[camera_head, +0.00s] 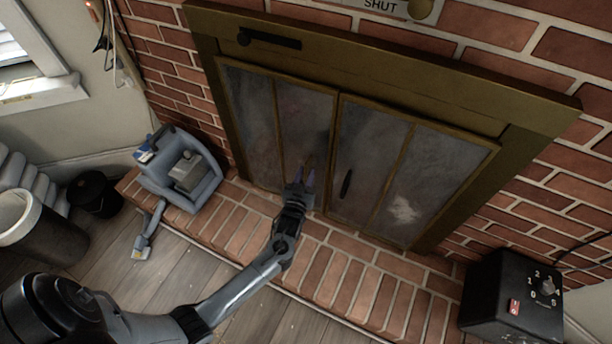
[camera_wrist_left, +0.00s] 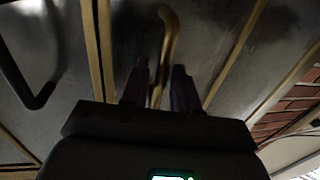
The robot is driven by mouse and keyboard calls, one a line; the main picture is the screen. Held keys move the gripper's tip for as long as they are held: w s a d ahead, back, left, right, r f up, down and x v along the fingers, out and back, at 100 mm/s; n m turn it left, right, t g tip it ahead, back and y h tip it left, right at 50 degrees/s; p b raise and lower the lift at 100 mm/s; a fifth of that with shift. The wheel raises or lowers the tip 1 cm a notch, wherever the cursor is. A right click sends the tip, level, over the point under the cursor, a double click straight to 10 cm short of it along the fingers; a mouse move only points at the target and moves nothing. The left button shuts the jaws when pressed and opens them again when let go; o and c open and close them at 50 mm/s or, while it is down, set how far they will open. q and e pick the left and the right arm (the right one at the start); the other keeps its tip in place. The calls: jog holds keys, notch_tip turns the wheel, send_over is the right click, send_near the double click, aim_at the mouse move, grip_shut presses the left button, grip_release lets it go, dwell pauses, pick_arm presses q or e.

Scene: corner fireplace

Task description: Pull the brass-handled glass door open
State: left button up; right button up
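The fireplace's left glass door (camera_head: 262,122) looks closed. Its brass handle (camera_wrist_left: 170,30) shows in the left wrist view as a tan bar. My left gripper (camera_head: 302,176) is in front of this door near its inner edge. In the left wrist view my left gripper (camera_wrist_left: 159,85) has its fingers apart, with the lower end of the brass handle between them in the picture. I cannot tell whether either finger touches it. The right glass door (camera_head: 375,150) has a black handle (camera_head: 346,184), also seen in the left wrist view (camera_wrist_left: 32,92). My right gripper is out of view.
A brick hearth (camera_head: 345,285) runs below the doors. A black control box (camera_head: 512,295) is at right. A black sliding lever (camera_head: 269,39) is on the frame above the doors.

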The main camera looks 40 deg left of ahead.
pick_arm(q)
jog(key=shift+w+a, duration=0.2)
jog(key=shift+w, duration=0.05)
grip_shut()
dwell(0.3)
